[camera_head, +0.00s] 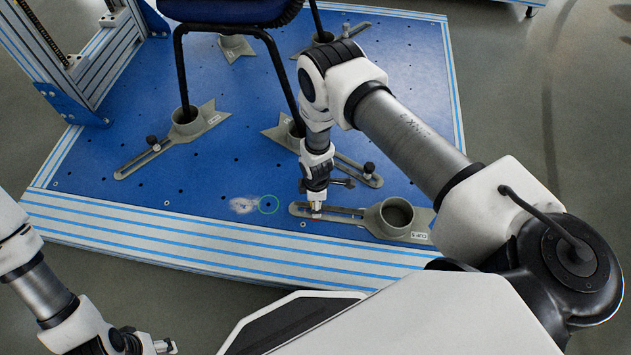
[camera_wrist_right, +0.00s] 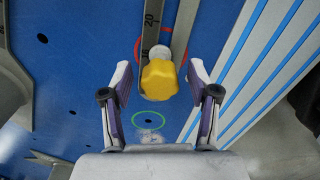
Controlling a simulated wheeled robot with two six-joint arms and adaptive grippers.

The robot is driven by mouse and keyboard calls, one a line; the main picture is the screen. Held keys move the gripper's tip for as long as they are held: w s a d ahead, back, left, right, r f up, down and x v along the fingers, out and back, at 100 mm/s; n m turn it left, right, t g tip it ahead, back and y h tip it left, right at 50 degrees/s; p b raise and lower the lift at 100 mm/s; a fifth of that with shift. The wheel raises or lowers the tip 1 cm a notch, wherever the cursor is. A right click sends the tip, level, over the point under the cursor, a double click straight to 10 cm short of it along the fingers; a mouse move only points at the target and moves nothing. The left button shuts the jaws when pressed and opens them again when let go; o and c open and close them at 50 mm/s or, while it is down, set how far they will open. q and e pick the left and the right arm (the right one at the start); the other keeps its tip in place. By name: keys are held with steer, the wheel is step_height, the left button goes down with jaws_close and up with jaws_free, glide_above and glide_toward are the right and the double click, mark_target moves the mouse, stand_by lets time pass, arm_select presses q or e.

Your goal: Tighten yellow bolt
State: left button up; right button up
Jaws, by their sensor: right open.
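The yellow bolt (camera_wrist_right: 160,80) has a lobed knob head and sits on the slotted grey arm of a cup clamp (camera_wrist_right: 152,28), with a red ring around its spot. My right gripper (camera_wrist_right: 160,72) is open, with one finger on each side of the bolt and gaps showing on both sides. In the head view my right gripper (camera_head: 316,208) points down over the slotted arm of the front-right cup clamp (camera_head: 420,236) and hides the bolt. My left gripper (camera_head: 165,346) is at the bottom left, away from the platform; its finger state is unclear.
The blue platform (camera_head: 150,190) has drilled holes and a striped front edge. Chair legs (camera_head: 181,75) stand in other grey cup clamps (camera_head: 185,124) behind. A metal frame (camera_head: 85,60) stands at the upper left.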

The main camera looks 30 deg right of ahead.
steer(key=shift+r+n, duration=0.15)
steer(key=shift+n, duration=1.45)
steer(key=n, duration=0.4)
steer(key=shift+p, duration=0.4)
jaws_close()
steer(key=m, duration=0.3)
steer(key=shift+f+b, duration=0.2)
steer(key=shift+b, duration=0.1)
steer(key=shift+r+m, duration=0.1)
steer(key=shift+m, duration=0.5)
